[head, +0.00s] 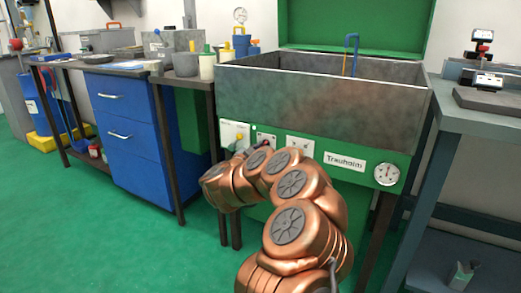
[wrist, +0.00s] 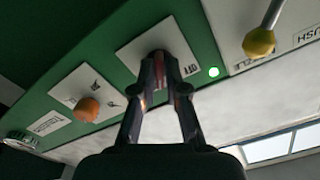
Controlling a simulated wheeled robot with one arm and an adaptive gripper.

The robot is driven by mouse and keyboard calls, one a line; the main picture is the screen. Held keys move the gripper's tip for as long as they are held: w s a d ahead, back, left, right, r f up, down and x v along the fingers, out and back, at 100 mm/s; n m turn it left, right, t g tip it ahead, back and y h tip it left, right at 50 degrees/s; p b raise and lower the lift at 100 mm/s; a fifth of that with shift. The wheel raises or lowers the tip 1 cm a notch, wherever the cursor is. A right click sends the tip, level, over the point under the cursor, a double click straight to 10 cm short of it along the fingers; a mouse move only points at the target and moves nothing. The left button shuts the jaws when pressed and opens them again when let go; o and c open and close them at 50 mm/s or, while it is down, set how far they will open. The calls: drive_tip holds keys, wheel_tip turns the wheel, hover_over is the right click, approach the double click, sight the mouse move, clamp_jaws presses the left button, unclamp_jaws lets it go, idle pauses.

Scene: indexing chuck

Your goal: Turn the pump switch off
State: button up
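The pump switch is on a white plate (wrist: 137,45) on the green machine front; in the head view the plate (head: 266,140) is partly behind my arm. In the wrist view my gripper (wrist: 160,68) is at this plate, its two fingertips close together. A narrow reddish switch lever (wrist: 158,72) shows between them, and the fingers appear closed on it. The fingers hide most of the lever, so its exact position is unclear. In the head view my gripper (head: 240,149) is mostly hidden by my copper arm.
An orange knob (wrist: 88,108) sits on a neighbouring plate. On the other side is a yellow-knobbed lever (wrist: 259,43). The grey trough (head: 320,92) overhangs the panel. A gauge (head: 386,174) is at right, blue drawers (head: 130,125) at left. Green floor is open at front left.

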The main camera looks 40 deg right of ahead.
clamp_jaws()
